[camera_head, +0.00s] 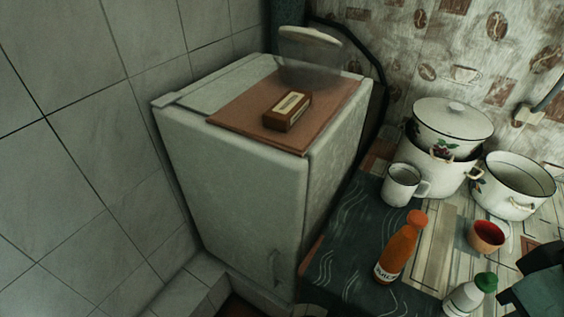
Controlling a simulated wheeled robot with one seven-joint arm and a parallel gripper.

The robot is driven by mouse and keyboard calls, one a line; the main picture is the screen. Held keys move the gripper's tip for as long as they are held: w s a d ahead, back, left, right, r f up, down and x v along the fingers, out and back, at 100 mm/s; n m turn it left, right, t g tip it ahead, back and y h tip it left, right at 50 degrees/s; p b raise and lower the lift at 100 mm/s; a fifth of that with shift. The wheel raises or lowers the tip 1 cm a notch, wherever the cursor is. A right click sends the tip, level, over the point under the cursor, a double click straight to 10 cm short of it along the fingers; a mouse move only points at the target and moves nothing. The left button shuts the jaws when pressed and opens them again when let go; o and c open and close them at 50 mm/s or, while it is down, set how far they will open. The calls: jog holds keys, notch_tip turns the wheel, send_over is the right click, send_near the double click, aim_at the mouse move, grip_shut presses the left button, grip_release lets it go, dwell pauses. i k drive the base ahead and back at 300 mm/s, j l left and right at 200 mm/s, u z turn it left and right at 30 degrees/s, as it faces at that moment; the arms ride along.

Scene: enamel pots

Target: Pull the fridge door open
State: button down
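The white fridge (230,185) stands in the corner against the tiled wall, left of the table. Its door faces the front and looks shut. A small vertical handle (276,266) sits low on the door near its right edge. The bottom of the door runs down towards the frame's lower edge. A dark angular shape at the lower right edge may be part of my arm. No gripper fingers show, and nothing is seen touching the handle.
A brown board with a small box (287,111) lies on the fridge top. The table at right holds an orange bottle (401,247), a white mug (404,185), enamel pots (443,145), a red cup (486,236) and a green-capped bottle (470,296). A low tiled ledge (188,290) lies at the fridge's lower left.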

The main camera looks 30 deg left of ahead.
aim_at(245, 196)
jog(key=j+u, duration=0.1)
jog(key=u, duration=0.3)
jog(key=j+u, duration=0.15)
jog(key=u, duration=0.25)
jog(key=j+u, duration=0.15)
jog(key=u, duration=0.3)
jog(key=j+u, duration=0.15)
jog(key=u, duration=0.25)
